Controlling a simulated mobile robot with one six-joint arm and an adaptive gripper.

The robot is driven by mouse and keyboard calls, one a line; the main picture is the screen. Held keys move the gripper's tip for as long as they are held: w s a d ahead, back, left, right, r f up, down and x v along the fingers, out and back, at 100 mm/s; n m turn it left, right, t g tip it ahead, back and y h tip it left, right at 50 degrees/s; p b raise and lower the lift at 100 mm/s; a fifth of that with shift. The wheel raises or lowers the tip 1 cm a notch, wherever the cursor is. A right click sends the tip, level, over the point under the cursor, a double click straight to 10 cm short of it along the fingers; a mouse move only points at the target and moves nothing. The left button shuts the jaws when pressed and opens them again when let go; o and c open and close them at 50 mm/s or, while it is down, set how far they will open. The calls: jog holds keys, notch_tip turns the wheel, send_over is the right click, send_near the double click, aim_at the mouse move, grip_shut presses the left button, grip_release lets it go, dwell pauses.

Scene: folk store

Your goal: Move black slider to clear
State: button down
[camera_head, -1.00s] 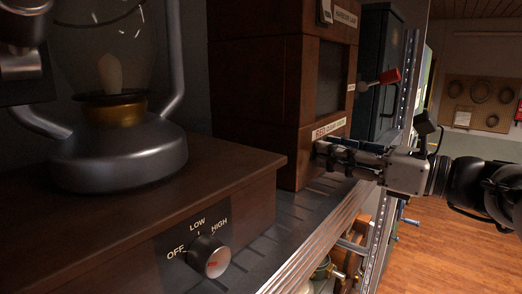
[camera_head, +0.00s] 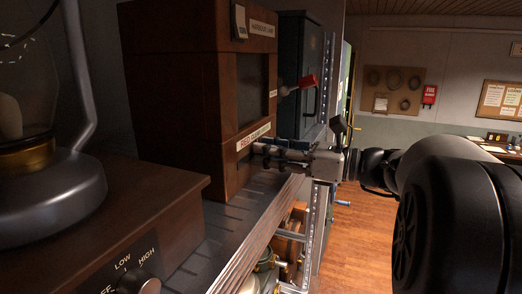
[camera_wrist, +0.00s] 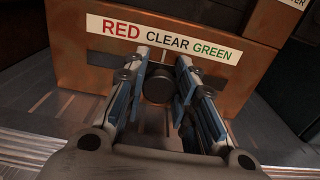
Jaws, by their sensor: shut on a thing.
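The black slider (camera_wrist: 158,86) is a dark round knob on the front of a brown wooden box (camera_wrist: 75,70). It shows between my fingers in the wrist view, roughly below the word CLEAR and a little towards RED. Above it is a white label (camera_wrist: 165,39) reading RED, CLEAR, GREEN. My gripper (camera_wrist: 160,76) is shut on the slider, with one blue-grey finger on each side. In the head view my gripper (camera_head: 260,156) is at the lower front of the box, just under the label (camera_head: 253,136); the slider is hidden there.
A red-handled lever (camera_head: 306,81) sticks out of the box above my arm. A lantern (camera_head: 50,195) stands on a wooden base with an OFF/LOW/HIGH knob (camera_head: 148,286) at the near left. A slotted metal shelf (camera_head: 235,225) runs below. Wooden floor (camera_head: 355,240) is open at right.

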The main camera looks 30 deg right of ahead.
jog(key=c, duration=1.3)
grip_release()
jog(key=v, duration=1.2)
jog(key=shift+d, duration=0.1)
